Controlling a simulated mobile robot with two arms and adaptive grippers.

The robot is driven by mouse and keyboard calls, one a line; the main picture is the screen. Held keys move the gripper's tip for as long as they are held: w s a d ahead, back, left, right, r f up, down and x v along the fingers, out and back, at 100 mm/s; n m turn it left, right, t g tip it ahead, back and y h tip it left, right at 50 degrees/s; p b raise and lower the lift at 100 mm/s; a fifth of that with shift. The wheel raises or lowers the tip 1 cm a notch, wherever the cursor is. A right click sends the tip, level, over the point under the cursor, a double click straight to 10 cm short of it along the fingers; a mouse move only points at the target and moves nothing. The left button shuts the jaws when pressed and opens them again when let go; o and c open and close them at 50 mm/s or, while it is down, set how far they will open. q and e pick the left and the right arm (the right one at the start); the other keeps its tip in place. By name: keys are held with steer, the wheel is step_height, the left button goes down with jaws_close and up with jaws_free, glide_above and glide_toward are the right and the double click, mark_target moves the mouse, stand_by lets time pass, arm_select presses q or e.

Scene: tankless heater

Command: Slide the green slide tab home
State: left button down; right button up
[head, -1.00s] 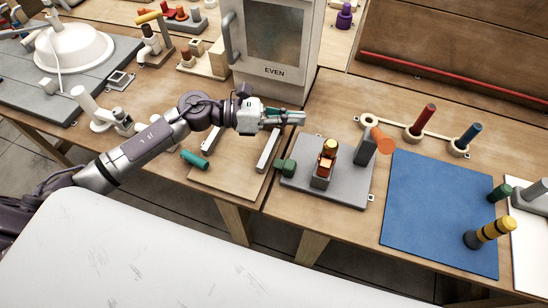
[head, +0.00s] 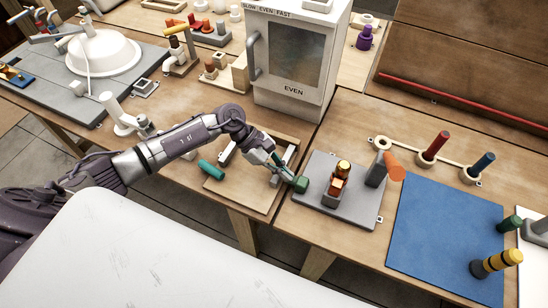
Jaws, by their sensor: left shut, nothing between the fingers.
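The green slide tab (head: 301,184) is a small dark green block at the left edge of a grey base plate (head: 350,212). An orange-and-copper fitting (head: 339,180) stands on that plate. My left gripper (head: 288,177) is shut and empty, its fingertips pointing down and right at the left side of the green tab. The tips are very close to the tab; I cannot tell whether they touch it. My right gripper is not in view.
A wooden board with a teal cylinder (head: 211,170) and grey rails lies under my left arm. A grey post with an orange handle (head: 396,172) stands at the plate's right. A blue mat (head: 445,225) lies farther right. A white oven-like box (head: 293,60) stands behind.

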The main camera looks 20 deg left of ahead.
mark_target(301, 180)
arm_select(q)
steer(key=shift+d+f, duration=0.45)
steer(key=shift+d, duration=0.05)
steer(key=d+b, duration=0.1)
steer(key=d, duration=0.2)
steer(key=shift+s+d, duration=0.1)
steer(key=shift+d, duration=0.3)
